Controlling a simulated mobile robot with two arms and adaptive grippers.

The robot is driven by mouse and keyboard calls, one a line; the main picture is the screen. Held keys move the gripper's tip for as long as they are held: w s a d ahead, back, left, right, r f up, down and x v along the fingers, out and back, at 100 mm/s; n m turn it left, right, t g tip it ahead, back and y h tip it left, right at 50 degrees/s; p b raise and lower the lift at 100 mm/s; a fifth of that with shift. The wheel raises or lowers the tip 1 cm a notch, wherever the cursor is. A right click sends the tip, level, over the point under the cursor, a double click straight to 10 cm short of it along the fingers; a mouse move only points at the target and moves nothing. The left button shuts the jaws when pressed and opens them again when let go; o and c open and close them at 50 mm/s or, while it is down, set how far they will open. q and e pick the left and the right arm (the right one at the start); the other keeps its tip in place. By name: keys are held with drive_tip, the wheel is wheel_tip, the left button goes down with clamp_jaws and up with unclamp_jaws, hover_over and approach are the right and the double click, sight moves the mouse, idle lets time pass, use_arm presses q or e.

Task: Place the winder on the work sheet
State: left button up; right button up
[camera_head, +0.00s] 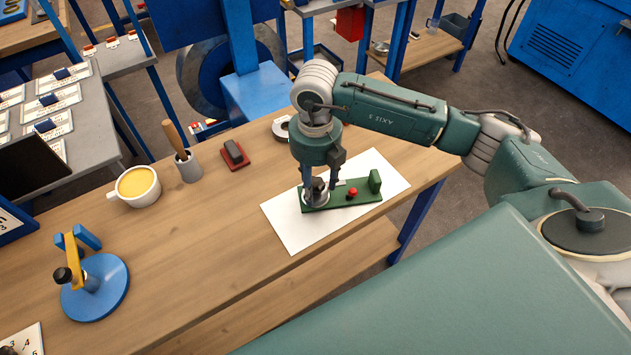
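The white work sheet (290,228) lies on the wooden bench near its right end. A green device with a red knob (352,193) and an upright green end plate, which looks like the winder, sits upright on the sheet. My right gripper (319,188) points down at the device's left end, with its fingers on either side of a dark grey part there. Whether the fingers press on that part or stand apart from it is too small to tell. My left gripper is not in view.
A blue round-based stand with a yellow arm (97,288) is at left. The bench's middle is clear.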

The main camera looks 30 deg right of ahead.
drive_tip(key=shift+r, duration=0.1)
drive_tip(key=shift+r, duration=0.15)
wheel_tip(320, 180, up, 12)
drive_tip(key=b, duration=0.2)
drive_tip(key=shift+b, duration=0.4)
